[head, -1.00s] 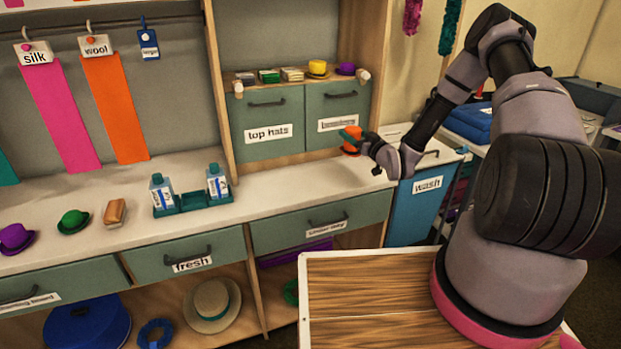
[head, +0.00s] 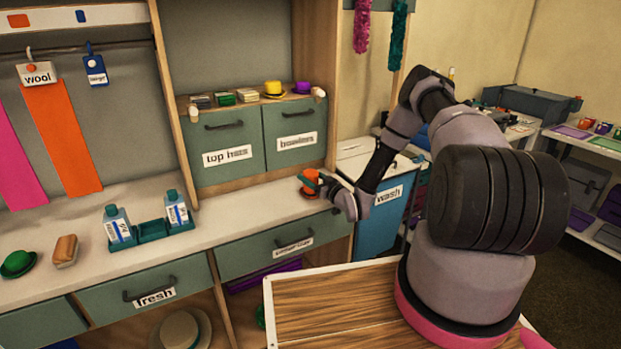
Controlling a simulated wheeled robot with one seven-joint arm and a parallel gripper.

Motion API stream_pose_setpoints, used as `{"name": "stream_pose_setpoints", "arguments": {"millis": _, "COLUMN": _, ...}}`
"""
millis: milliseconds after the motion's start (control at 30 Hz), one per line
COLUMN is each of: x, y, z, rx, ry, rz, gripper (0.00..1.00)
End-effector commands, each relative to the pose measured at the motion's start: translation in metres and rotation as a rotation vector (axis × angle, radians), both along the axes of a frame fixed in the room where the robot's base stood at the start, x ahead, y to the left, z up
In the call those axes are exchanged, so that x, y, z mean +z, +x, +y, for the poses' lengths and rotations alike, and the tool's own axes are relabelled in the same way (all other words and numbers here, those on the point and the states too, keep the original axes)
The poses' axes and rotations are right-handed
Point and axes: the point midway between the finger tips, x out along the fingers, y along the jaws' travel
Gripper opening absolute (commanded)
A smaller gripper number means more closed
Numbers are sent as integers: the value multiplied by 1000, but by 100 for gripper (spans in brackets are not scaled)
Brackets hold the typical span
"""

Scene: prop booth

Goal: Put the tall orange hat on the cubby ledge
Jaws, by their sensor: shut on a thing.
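The orange hat (head: 308,186) is in my gripper (head: 315,181), above the right end of the white counter. My gripper is shut on it, with the fingers partly covering it. I cannot tell whether the hat touches the counter. The cubby ledge (head: 256,104) is the wooden top above the drawers labelled "top hats" and "bowlers", behind and above the hat. On it stand a yellow hat (head: 273,89), a purple hat (head: 303,87) and several small stacked items (head: 224,98) at the left.
A green hat (head: 17,263) and a brown brush-like block (head: 66,250) lie farther left. A blue "wash" bin (head: 379,228) stands right of the counter. The counter between caddy and gripper is clear.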

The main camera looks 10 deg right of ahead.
Motion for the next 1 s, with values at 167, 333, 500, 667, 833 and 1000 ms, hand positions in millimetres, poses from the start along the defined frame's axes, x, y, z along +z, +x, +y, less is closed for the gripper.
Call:
{"name": "stream_pose_setpoints", "arguments": {"millis": 167, "x": -2, "y": 0, "z": 0, "rx": 0, "ry": 1, "rz": 0, "gripper": 76}}
{"name": "stream_pose_setpoints", "arguments": {"millis": 333, "x": -2, "y": 0, "z": 0, "rx": 0, "ry": 1, "rz": 0, "gripper": 98}}
{"name": "stream_pose_setpoints", "arguments": {"millis": 500, "x": -2, "y": 0, "z": 0, "rx": 0, "ry": 1, "rz": 0, "gripper": 98}}
{"name": "stream_pose_setpoints", "arguments": {"millis": 667, "x": 0, "y": -6, "z": -4, "rx": -1, "ry": 1, "rz": 3, "gripper": 98}}
{"name": "stream_pose_setpoints", "arguments": {"millis": 833, "x": -2, "y": -33, "z": -19, "rx": -4, "ry": 1, "rz": 4, "gripper": 98}}
{"name": "stream_pose_setpoints", "arguments": {"millis": 1000, "x": -3, "y": -67, "z": -36, "rx": -4, "ry": 2, "rz": 5, "gripper": 98}}
